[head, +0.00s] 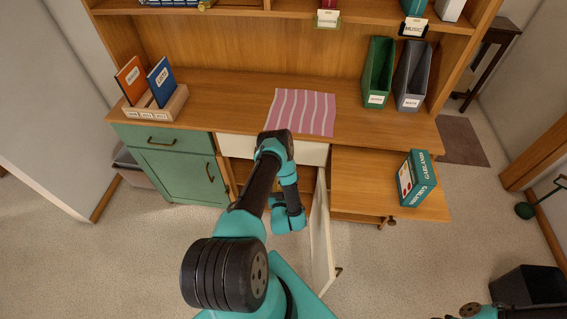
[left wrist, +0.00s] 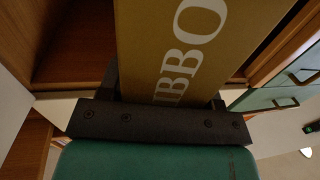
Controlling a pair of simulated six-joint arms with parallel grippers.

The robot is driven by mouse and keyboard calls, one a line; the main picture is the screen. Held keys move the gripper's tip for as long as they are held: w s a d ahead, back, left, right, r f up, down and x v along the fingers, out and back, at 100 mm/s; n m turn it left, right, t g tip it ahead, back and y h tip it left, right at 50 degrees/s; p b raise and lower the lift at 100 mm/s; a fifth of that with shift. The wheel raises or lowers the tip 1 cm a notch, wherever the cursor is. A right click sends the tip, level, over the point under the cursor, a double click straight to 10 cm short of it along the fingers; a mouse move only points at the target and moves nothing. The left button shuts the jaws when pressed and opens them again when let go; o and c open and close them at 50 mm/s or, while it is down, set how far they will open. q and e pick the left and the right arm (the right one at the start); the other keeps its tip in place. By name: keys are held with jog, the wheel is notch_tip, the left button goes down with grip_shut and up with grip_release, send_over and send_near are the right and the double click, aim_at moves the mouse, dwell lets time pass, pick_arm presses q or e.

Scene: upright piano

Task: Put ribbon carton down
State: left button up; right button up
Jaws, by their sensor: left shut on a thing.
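The ribbon carton (left wrist: 180,45) is tan with large white letters, of which "BBO" shows in the left wrist view. My left gripper (left wrist: 163,95) is shut on it, with one dark finger on each side. The carton's far end runs out of the top of that view. Whether the carton touches a surface cannot be told. My right gripper is not seen.
A white door (head: 321,235) stands open right of the opening. A teal garland box (head: 420,178) stands on the lower wooden surface (head: 365,180) at right. A striped cloth (head: 300,110), book crate (head: 158,106) and file holders (head: 377,72) stand above. The green cabinet (head: 175,175) is left.

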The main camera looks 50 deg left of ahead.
pick_arm(q)
jog(key=w+d+r+m+t+h, duration=0.2)
jog(key=w+d, duration=0.2)
jog(key=d, duration=0.1)
jog(key=shift+w+r, duration=0.3)
jog(key=shift+w, duration=0.1)
jog(key=f+x, duration=0.1)
jog(key=x, duration=1.4)
jog(key=shift+s+a+f, duration=0.2)
jog(key=shift+s+a, duration=0.1)
jog(key=shift+a, duration=0.15)
jog(key=shift+w+a+f, duration=0.15)
jog(key=shift+f, duration=0.75)
jog(key=shift+w+a+f, duration=0.1)
jog(key=shift+a+f, duration=0.05)
jog(key=shift+f, duration=0.85)
